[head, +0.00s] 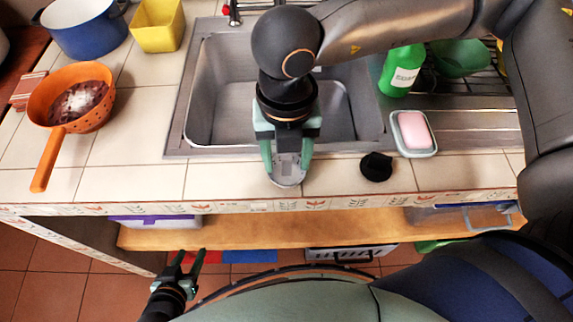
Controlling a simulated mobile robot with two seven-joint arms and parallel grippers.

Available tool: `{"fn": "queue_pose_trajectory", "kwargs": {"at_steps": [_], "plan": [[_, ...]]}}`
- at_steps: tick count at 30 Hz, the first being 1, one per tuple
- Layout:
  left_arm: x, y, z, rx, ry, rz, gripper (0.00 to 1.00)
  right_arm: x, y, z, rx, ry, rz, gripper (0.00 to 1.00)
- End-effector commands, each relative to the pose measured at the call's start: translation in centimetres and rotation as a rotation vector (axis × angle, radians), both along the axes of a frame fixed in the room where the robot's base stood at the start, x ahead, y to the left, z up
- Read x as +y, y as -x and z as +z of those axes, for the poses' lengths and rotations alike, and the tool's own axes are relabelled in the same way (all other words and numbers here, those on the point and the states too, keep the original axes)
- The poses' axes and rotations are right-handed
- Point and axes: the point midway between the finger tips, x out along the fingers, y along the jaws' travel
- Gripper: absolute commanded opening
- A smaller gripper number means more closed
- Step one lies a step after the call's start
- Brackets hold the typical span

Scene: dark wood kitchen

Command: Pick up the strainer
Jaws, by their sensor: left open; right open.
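The strainer (96,117) is orange with a long handle (47,160). It sits on the tiled counter at the left, its handle pointing toward the counter's front edge. Something dark with a pale patch shows inside its bowl. My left gripper (188,262) is open and empty, low in front of the counter and below its edge, apart from the strainer. My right gripper (286,165) is open over the front rim of the sink, well to the right of the strainer.
A blue pot (88,32) and a yellow container (158,27) stand behind the strainer. The sink (222,85) lies to its right. A green bottle (401,72), a soap dish (428,151) and a black stopper (376,168) are further right. The counter (130,165) between strainer and sink is clear.

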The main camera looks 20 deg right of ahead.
Motion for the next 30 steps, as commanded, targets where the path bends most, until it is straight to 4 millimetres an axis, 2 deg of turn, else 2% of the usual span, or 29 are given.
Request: {"fn": "queue_pose_trajectory", "kwargs": {"at_steps": [4, 19, 30], "plan": [[0.0, -0.02, 0.01, -0.001, 0.0, 0.0, 0.5, 0.0, -0.01, 0.03, 0.0, 0.0, 0.0, 0.55], [-0.14, -0.18, 0.36, -0.008, 0.003, -0.001, 0.5, 0.0, -0.02, 0.07, 0.0, 0.0, -0.001, 0.0], [-0.22, -0.17, 0.37, -0.007, 0.005, -0.002, 0.5, 0.0, -0.02, 0.08, 0.0, 0.0, 0.0, 0.0]]}}
